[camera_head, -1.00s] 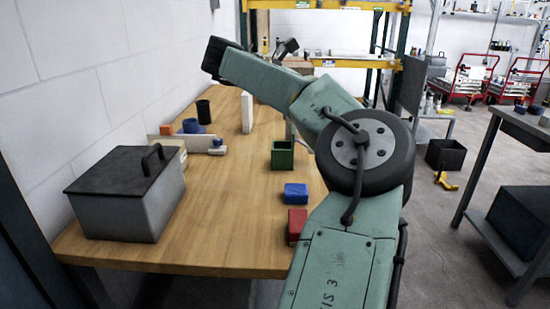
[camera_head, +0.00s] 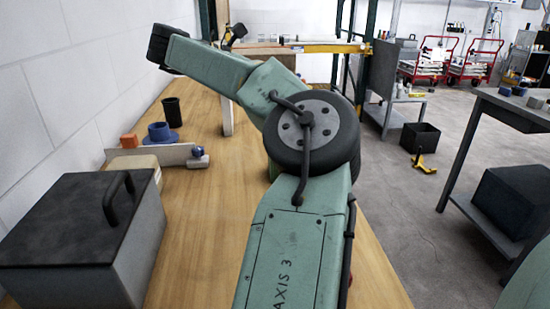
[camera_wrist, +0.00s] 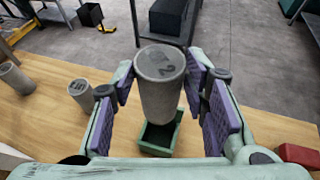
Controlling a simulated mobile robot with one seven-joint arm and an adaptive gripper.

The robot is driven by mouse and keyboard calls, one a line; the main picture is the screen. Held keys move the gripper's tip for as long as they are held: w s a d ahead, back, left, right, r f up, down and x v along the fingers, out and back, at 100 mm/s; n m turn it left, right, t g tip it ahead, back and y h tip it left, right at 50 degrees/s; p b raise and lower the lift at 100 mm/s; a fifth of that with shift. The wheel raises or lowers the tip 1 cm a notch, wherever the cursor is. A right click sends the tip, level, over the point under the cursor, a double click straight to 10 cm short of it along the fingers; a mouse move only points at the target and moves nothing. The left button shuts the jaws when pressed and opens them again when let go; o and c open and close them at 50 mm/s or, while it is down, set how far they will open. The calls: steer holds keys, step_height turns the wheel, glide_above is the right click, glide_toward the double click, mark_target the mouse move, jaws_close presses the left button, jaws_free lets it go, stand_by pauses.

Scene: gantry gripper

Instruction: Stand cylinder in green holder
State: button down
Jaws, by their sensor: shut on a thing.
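In the wrist view a grey cylinder (camera_wrist: 161,88), with a dark 2 on its top face, is between the purple-padded fingers of my gripper (camera_wrist: 165,94), which is shut on it. The cylinder looks roughly upright. The green holder (camera_wrist: 157,152), an open-topped square box, is on the wooden table beyond the cylinder's lower end. The cylinder hides part of the holder's opening, and I cannot tell the gap between them. In the head view my arm hides my gripper, the cylinder and nearly all of the holder.
Two other grey cylinders, one near (camera_wrist: 82,96) and one farther left (camera_wrist: 15,78), stand on the table (camera_wrist: 50,125). A red block (camera_wrist: 298,155) is at the right. In the head view a lidded metal box (camera_head: 80,240) and a black cup (camera_head: 172,112) stand at the left.

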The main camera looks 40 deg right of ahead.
step_height(320, 180, down, 16)
steer(key=shift+s+r+p, duration=0.1)
steer(key=shift+p, duration=0.65)
steer(key=c, duration=1.3)
jaws_free()
steer(key=o, duration=0.4)
steer(key=shift+c, duration=0.2)
steer(key=shift+r, duration=0.1)
steer(key=shift+r, duration=0.1)
steer(key=p+v, duration=0.5)
steer(key=v, duration=0.7)
